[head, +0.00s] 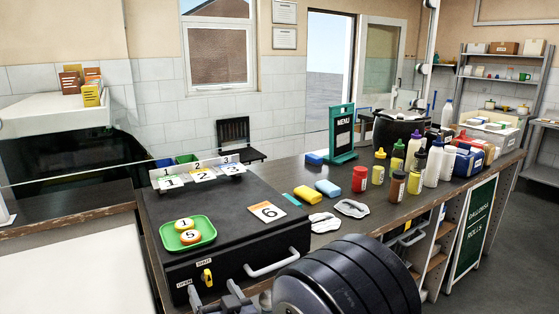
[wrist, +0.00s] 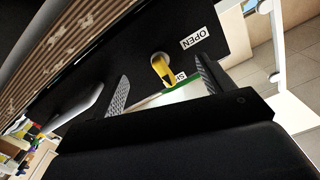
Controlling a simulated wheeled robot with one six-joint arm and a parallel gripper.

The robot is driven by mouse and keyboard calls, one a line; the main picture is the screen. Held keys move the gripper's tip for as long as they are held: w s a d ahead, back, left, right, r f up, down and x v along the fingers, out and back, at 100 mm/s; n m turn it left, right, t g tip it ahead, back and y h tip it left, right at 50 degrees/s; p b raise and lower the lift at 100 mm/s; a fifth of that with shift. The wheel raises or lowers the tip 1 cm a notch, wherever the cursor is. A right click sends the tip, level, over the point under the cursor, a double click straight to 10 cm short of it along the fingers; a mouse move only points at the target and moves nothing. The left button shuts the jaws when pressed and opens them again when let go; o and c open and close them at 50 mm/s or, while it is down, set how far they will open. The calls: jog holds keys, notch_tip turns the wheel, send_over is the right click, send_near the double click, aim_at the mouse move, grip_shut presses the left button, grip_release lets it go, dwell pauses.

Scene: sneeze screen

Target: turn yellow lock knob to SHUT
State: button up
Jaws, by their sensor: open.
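The yellow lock knob (head: 207,276) is on the front face of the black case (head: 230,245), between a SHUT label (head: 203,261) above and an OPEN label (head: 184,284) at lower left. My gripper (head: 215,300) is just in front of and below the knob, partly cut off by the frame edge. In the wrist view the knob (wrist: 162,70) shows between the two spread fingers, apart from both. The OPEN label (wrist: 196,38) is clear there; the SHUT label (wrist: 181,76) is partly covered. I cannot tell exactly which label the knob points to.
A grey carrying handle (head: 278,263) sticks out right of the knob. On the case lie a green tray (head: 188,234) with numbered discs and a 6 card (head: 266,211). Bottles and sponges crowd the counter (head: 310,180) to the right. A clear screen stands behind.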

jog(key=b+v, duration=0.1)
jog(key=v, duration=0.2)
jog(key=shift+s+d+b, duration=0.2)
jog(key=shift+s+b, duration=0.1)
jog(key=shift+s, duration=0.05)
jog(key=p+x, duration=0.3)
jog(key=x, duration=0.2)
jog(key=shift+w+a+r, duration=0.15)
jog(key=shift+w, duration=0.2)
jog(key=shift+w+a+n, duration=0.1)
jog(key=shift+w+n, duration=0.05)
jog(key=shift+n, duration=1.45)
